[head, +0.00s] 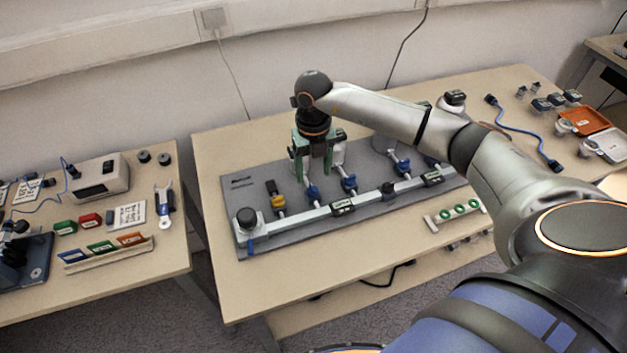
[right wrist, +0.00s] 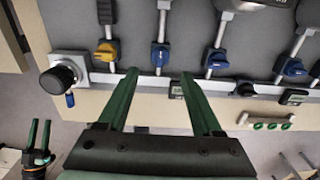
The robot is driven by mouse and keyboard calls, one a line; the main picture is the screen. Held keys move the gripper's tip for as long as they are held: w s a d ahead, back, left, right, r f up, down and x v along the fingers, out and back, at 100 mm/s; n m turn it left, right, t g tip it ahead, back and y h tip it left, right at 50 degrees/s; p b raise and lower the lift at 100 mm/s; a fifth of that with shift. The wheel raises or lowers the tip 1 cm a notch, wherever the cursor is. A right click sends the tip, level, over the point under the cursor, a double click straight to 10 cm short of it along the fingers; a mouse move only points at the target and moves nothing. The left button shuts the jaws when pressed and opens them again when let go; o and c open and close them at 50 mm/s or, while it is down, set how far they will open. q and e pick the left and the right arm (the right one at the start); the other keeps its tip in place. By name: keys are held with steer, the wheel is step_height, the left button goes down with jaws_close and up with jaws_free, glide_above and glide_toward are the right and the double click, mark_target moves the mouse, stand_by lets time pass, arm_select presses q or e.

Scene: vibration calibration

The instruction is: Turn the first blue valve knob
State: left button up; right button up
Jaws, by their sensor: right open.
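My right gripper (head: 315,168) is open over the grey valve panel (head: 238,195), with its fingers pointing down. In the right wrist view, my right gripper's green fingertips (right wrist: 159,75) are apart. The first blue valve knob (right wrist: 160,55) lies just beyond the gap between them, and no contact shows. This knob also shows in the head view (head: 312,193), just below the fingers. A yellow knob (head: 277,201) is to its left and a second blue knob (head: 349,184) to its right. My left gripper (right wrist: 38,132) shows small at the lower left of the right wrist view, its fingers apart.
A light rail with small displays (head: 343,207) runs along the panel's front. A black round knob (head: 246,217) stands at its left end. A strip with green rings (head: 459,211) lies in front of the panel. A separate table (head: 120,273) with tools stands at left.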

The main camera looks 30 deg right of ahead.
mark_target(314, 188)
step_height(314, 188, up, 7)
stand_by(0.3)
stand_by(0.5)
